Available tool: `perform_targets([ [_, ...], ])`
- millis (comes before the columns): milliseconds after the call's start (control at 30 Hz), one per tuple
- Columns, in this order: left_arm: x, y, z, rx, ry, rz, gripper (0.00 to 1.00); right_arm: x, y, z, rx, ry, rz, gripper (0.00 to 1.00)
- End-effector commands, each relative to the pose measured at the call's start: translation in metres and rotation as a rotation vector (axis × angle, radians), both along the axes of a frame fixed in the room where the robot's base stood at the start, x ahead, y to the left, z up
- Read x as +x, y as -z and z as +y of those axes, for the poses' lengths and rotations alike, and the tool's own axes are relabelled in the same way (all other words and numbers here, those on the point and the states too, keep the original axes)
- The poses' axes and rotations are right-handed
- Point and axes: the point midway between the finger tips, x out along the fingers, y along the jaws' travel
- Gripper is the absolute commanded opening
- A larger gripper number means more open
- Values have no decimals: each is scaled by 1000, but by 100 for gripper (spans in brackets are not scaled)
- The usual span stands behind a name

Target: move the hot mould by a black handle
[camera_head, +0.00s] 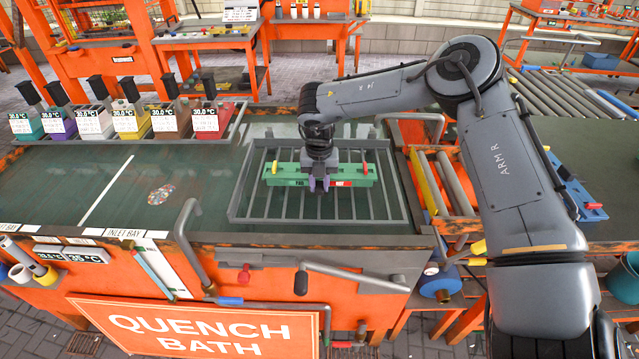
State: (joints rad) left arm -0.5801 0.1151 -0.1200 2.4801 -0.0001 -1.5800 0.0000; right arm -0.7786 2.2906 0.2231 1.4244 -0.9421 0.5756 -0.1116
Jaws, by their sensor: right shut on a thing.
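A long green mould (285,175) lies over the grey wire rack (243,201) above the quench bath. It has a red and white label on its right part and small red and yellow bits at its ends. My right gripper (319,187) points down at the middle of this mould and is shut on it. The wrist hides the spot between the fingers, so I cannot see a black handle there. Several coloured moulds with upright black handles and 30.0 °C tags, among them a yellow one (130,121), stand at the back left. My left gripper is not in view.
Bent grey pipes (190,240) rise at the front edge, above the QUENCH BATH sign (200,328). Rollers (456,184) lie to the right, partly behind my right arm.

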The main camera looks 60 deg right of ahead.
Motion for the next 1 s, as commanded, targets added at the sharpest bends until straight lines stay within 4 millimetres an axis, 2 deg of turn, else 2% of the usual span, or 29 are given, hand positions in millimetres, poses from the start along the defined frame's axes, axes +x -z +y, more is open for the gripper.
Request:
perform_targets([
  [867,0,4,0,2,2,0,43,1,3,0,-1,-1,-4,0],
  [900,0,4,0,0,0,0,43,1,3,0,-1,-1,-4,29],
  [1000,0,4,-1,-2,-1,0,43,1,3,0,-1,0,-3,44],
])
